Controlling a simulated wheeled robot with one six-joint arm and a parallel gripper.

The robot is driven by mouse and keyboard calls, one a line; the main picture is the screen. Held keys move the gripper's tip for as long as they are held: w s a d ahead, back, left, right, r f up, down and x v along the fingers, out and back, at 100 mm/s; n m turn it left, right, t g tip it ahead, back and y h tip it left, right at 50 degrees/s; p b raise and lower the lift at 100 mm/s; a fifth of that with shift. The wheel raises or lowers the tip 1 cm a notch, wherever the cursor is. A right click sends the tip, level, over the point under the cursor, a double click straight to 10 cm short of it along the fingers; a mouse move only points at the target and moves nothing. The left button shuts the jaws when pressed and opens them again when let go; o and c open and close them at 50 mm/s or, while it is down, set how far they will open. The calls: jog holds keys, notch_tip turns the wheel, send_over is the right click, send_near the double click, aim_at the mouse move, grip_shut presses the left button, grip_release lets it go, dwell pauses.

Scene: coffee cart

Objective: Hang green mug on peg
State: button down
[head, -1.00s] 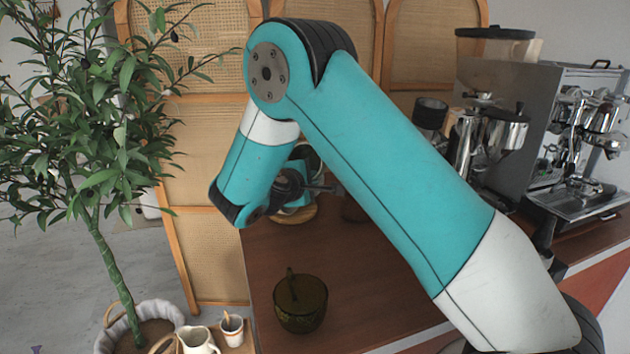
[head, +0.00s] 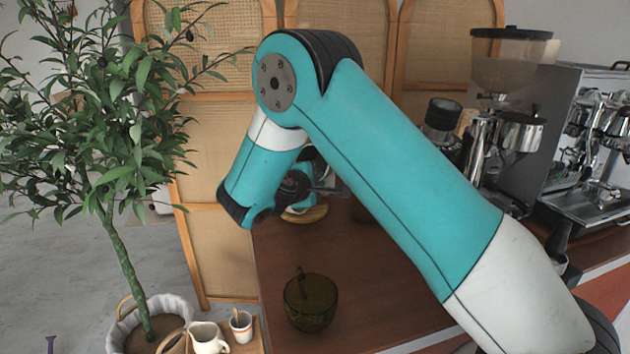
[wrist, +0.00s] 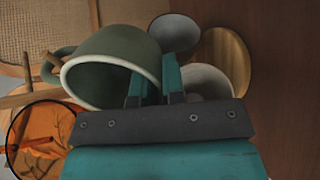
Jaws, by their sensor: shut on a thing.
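My gripper (wrist: 155,80) is shut on the mug's wall near the rim. A wooden peg (wrist: 22,98) points toward the mug's handle side from the left; I cannot tell whether it touches the handle. A round wooden base (wrist: 232,58) lies right of the mug, and it also shows in the head view (head: 305,215). My arm hides most of the mug and stand in the head view.
A grey mug (wrist: 175,33) and a whitish mug (wrist: 207,80) are close to my gripper. A dark glass bowl (head: 311,303) stands on the brown counter (head: 375,275). A coffee machine (head: 590,150) is at the right. A potted plant (head: 120,180) is at the left.

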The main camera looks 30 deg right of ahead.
jog(key=c, duration=1.1)
grip_release()
jog(key=b+v, duration=0.2)
jog(key=v, duration=1.5)
jog(key=s+f+m+g+y, duration=0.3)
jog(key=s+f+g+y, duration=0.1)
jog(key=s+y, duration=0.45)
jog(key=s+a+r+g+y, duration=0.1)
jog(key=s+a+y, duration=0.1)
jog(key=s, duration=0.4)
jog(key=s+a+r+g+y, duration=0.1)
jog(key=s+a+r+y, duration=0.1)
jog(key=s+a+y, duration=0.1)
jog(key=s+a+r+g+y, duration=0.1)
jog(key=s+a+r+y, duration=0.1)
jog(key=s, duration=0.6)
jog(key=shift+s+a+n+g+y+p, duration=0.2)
jog(key=shift+a+y, duration=0.15)
jog(key=shift+a, duration=0.3)
jog(key=shift+s+a+n+g+y+p, duration=0.1)
jog(key=shift+a+y+p, duration=0.15)
jog(key=shift+a, duration=0.35)
